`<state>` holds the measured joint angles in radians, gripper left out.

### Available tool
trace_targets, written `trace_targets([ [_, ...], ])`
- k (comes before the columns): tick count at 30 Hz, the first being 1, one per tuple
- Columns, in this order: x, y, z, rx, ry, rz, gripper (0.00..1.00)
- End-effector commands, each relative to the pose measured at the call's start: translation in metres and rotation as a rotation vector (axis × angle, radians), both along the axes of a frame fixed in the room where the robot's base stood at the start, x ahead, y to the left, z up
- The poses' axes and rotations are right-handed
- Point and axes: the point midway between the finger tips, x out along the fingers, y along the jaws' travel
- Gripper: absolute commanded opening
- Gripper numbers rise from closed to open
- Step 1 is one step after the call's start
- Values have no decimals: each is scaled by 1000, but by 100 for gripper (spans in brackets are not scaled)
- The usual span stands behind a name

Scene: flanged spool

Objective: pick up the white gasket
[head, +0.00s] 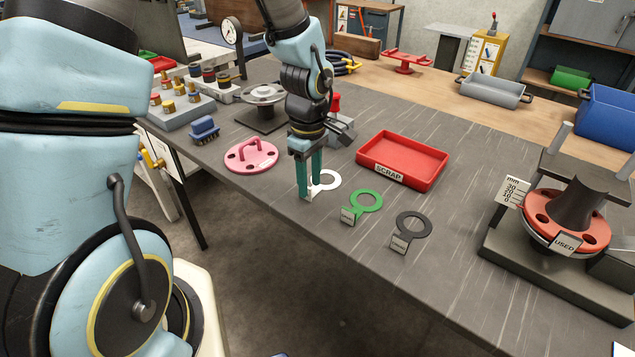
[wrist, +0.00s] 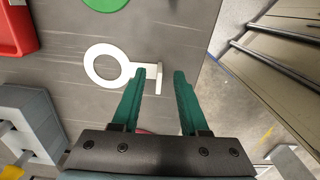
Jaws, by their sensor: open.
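The white gasket (head: 328,180) is a flat ring with a tab, lying on the dark bench top near its front edge. In the wrist view the white gasket (wrist: 91,77) has its ring to the left and its tab reaching right to an upright label plate. My gripper (head: 310,197) is above the tab end, partly hiding the gasket in the head view. Its green fingers (wrist: 160,72) are apart, with the tab end between or just beyond the tips. Whether they touch it I cannot tell. Nothing is held.
A green gasket (head: 367,201) and a black gasket (head: 414,224) lie to the right. A red scrap tray (head: 440,165) stands behind them. A pink flange with a handle (head: 238,159) lies left. A spool fixture (head: 566,222) stands at far right.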

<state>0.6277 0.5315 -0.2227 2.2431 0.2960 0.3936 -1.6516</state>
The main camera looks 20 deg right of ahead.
Motion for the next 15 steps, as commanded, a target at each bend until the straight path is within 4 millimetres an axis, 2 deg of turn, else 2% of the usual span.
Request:
trace_targets([
  [6,0,0,-22,2,1,-1,44],
  [15,0,0,-27,0,-1,-1,44],
])
